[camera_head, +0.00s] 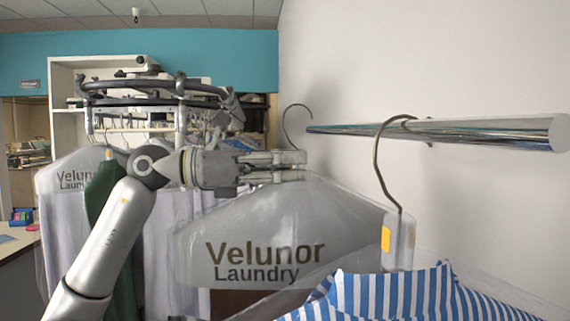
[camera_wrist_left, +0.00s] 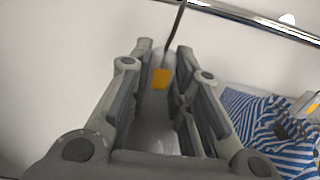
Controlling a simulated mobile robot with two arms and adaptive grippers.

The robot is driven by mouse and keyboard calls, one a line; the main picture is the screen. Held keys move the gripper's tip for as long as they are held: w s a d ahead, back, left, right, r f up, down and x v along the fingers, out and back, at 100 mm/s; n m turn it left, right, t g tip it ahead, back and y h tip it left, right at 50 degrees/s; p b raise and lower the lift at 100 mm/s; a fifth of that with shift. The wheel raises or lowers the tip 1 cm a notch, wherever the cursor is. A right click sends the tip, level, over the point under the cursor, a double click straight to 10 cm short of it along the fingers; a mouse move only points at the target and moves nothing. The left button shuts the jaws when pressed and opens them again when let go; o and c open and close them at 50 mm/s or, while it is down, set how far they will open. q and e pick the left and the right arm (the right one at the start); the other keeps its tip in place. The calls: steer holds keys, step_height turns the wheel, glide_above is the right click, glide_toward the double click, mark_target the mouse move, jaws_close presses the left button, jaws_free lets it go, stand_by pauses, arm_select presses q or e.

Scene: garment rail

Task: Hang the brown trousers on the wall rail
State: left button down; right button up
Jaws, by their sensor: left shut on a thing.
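My left gripper (camera_head: 303,166) is shut on the neck of a hanger in a clear "Velunor Laundry" cover (camera_head: 290,225). Dark brown cloth (camera_head: 245,302), likely the brown trousers, shows only as a strip under the cover; the rest is hidden. The hanger's hook (camera_head: 285,122) stands upright near the far end of the wall rail (camera_head: 470,132); I cannot tell whether it touches the rail. In the left wrist view the hook's stem (camera_wrist_left: 177,28) and an orange tag (camera_wrist_left: 160,78) show between the fingers, near the rail (camera_wrist_left: 255,18). My right gripper is not in view.
A blue-and-white striped shirt (camera_head: 390,295) hangs from the rail's nearer part by its own hook (camera_head: 377,160). Behind my arm stands a round rack (camera_head: 130,100) with covered garments and a green one (camera_head: 105,200). A counter (camera_head: 18,250) is at the left.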

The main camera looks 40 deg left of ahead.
arm_select(q)
steer(key=shift+p+x, duration=1.45)
steer(key=shift+x, duration=0.65)
steer(key=shift+r, duration=0.1)
steer(key=shift+f+b, duration=1.35)
steer(key=shift+b, duration=0.1)
